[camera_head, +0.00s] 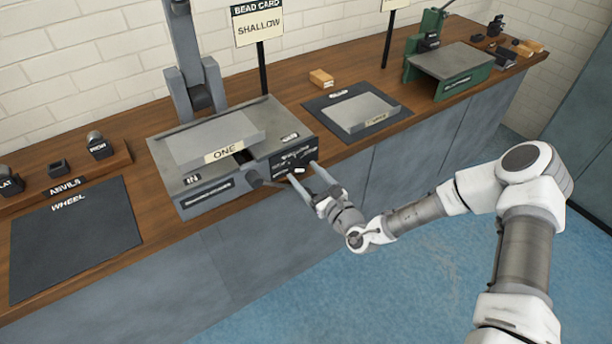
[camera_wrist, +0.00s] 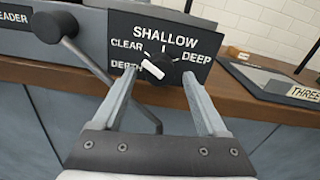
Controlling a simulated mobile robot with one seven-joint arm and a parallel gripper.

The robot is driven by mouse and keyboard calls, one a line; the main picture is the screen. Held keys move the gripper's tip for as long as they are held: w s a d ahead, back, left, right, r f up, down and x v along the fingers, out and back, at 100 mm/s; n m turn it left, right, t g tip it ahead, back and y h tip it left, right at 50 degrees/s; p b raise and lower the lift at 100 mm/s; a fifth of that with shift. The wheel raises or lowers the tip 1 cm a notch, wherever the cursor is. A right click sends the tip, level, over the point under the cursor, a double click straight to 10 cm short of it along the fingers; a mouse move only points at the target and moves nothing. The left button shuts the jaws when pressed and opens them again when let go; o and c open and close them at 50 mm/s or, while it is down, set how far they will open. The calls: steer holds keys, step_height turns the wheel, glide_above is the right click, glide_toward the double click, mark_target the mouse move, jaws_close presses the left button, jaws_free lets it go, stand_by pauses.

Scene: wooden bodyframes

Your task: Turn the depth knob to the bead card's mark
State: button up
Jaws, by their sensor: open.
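The depth knob (camera_wrist: 165,66) is a dark round knob with a white pointer bar, on a black panel marked CLEAR, SHALLOW and DEEP. Its white bar lies on the knob's left side, nearest the CLEAR word and away from SHALLOW at the top. In the head view the panel (camera_head: 296,158) is on the front right of the grey machine. The bead card (camera_head: 260,27) on a post behind reads SHALLOW. My gripper (camera_head: 304,173) is open in front of the panel; in the wrist view its fingers (camera_wrist: 160,74) stand either side of the knob. I cannot tell whether they touch it.
A lever with a round dark end (camera_wrist: 54,25) sits left of the panel, its rod slanting down behind my left finger. A plate marked ONE (camera_head: 215,138) lies on the machine. A mat with another plate (camera_head: 362,112) and a green press (camera_head: 450,68) stand to the right.

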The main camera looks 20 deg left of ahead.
jaws_close()
stand_by(0.4)
steer(key=shift+r+m+p, duration=0.1)
steer(key=shift+m+p, duration=0.3)
steer(key=shift+p, duration=0.1)
steer(key=shift+a+m+p, duration=0.1)
steer(key=shift+m+p, duration=0.5)
steer(key=shift+p, duration=0.15)
steer(key=m+p, duration=0.2)
steer(key=shift+s+m, duration=0.1)
steer(key=shift+m, duration=0.2)
steer(key=m+p, duration=0.2)
steer(key=m, duration=0.1)
steer(key=shift+p, duration=0.4)
steer(key=shift+s+a+m+p, duration=0.1)
steer(key=shift+m+p, duration=0.7)
steer(key=shift+m, duration=1.3)
